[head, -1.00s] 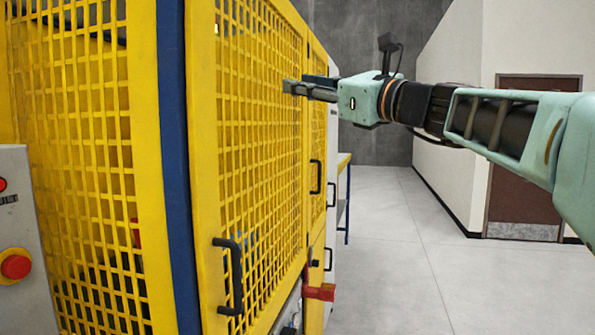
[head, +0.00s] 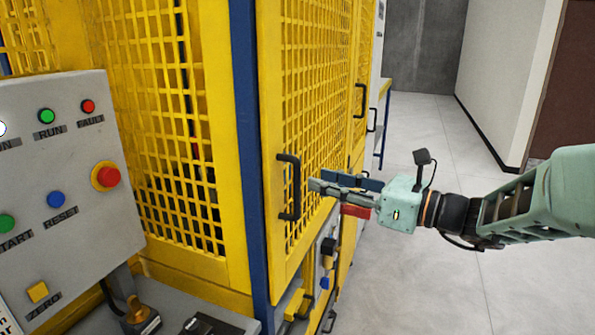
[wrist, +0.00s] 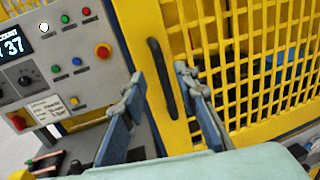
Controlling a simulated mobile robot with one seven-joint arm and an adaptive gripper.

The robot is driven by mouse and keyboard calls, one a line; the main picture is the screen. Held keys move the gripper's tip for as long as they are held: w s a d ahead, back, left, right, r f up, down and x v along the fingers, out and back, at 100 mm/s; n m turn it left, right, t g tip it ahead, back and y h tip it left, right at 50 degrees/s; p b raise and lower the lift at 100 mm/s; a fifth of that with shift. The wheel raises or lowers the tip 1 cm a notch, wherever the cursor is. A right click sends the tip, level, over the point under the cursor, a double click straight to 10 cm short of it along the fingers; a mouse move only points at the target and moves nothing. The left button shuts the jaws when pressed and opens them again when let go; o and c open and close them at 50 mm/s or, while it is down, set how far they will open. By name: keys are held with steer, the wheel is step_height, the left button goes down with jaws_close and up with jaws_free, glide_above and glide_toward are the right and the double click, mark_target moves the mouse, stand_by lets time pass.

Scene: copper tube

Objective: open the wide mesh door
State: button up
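The wide mesh door (head: 318,110) is a yellow framed grid on the side of the machine and looks shut. Its black vertical bar handle (head: 290,187) is on the door's near edge. My gripper (head: 324,184) is open, to the right of the handle and level with it, pointing at it. In the wrist view the handle (wrist: 162,78) shows between and beyond my two spread fingers (wrist: 157,88). The fingers do not appear to touch it. The door (wrist: 250,60) fills the right of that view.
A grey control panel (head: 70,180) with coloured buttons and a red stop knob stands left of the blue corner post (head: 246,130). Fittings sit below the door (head: 327,250). Further doors with black handles (head: 361,100) lie beyond. The floor (head: 440,270) on the right is clear.

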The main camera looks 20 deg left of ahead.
steer(key=p+x, duration=0.1)
steer(key=x, duration=0.6)
steer(key=shift+a, duration=0.15)
jaws_close()
